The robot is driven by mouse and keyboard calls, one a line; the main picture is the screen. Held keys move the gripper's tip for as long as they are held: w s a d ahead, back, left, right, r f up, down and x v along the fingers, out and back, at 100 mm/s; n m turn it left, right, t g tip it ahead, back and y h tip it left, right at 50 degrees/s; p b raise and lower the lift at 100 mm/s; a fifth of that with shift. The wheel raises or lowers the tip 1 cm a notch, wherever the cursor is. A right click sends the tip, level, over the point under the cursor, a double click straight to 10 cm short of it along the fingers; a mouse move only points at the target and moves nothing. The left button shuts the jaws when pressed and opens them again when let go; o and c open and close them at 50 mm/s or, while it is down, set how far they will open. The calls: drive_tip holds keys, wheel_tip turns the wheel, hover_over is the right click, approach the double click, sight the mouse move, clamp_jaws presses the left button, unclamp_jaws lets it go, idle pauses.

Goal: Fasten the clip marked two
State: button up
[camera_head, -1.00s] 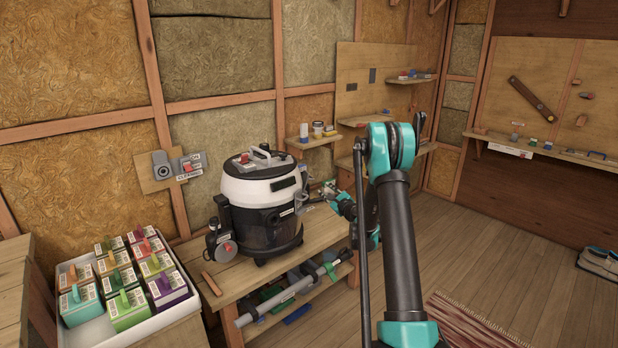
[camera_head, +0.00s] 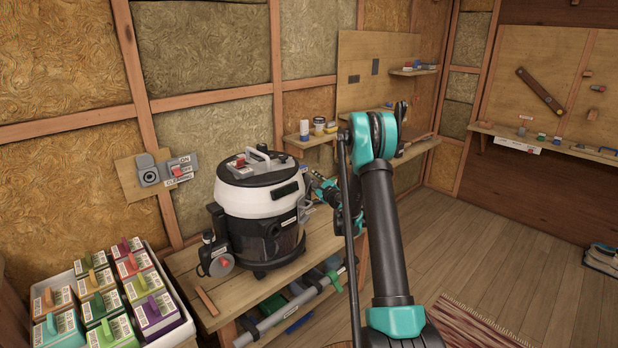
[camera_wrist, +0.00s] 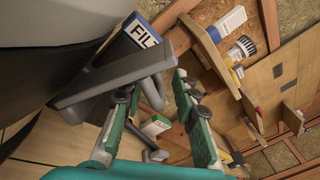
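The canister vacuum (camera_head: 255,203), with a white band and dark lower body, stands on the wooden bench. My gripper (camera_head: 318,183) is at the vacuum's right side, partly hidden by my arm. In the wrist view my gripper (camera_wrist: 152,90) shows two green fingers spread apart. A dark grey lever-like part (camera_wrist: 110,82) with a hooked end reaches between the fingers, beside the vacuum's body; I see no finger closed on it. No clip with a readable "two" shows. A blue and white piece lettered "FIL" (camera_wrist: 142,38) is behind the lever.
A white tray of coloured cartons (camera_head: 62,281) stands left of the bench (camera_head: 190,270). A grey tube (camera_head: 290,314) lies on the lower shelf. A wall shelf with small containers (camera_head: 318,126) is behind the gripper.

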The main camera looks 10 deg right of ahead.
drive_tip(key=shift+a, duration=0.1)
drive_tip(key=shift+c, duration=0.2)
drive_tip(key=shift+w, duration=0.1)
clamp_jaws()
drive_tip(key=shift+r, duration=0.1)
drive_tip(key=shift+s+a+r+n, duration=0.15)
drive_tip(key=shift+a+n, duration=0.15)
drive_tip(key=shift+n, duration=0.35)
drive_tip(key=shift+s+a+r+n, duration=0.15)
drive_tip(key=shift+a+n, duration=0.1)
drive_tip(key=shift+n, duration=0.4)
drive_tip(key=shift+o, duration=0.2)
unclamp_jaws()
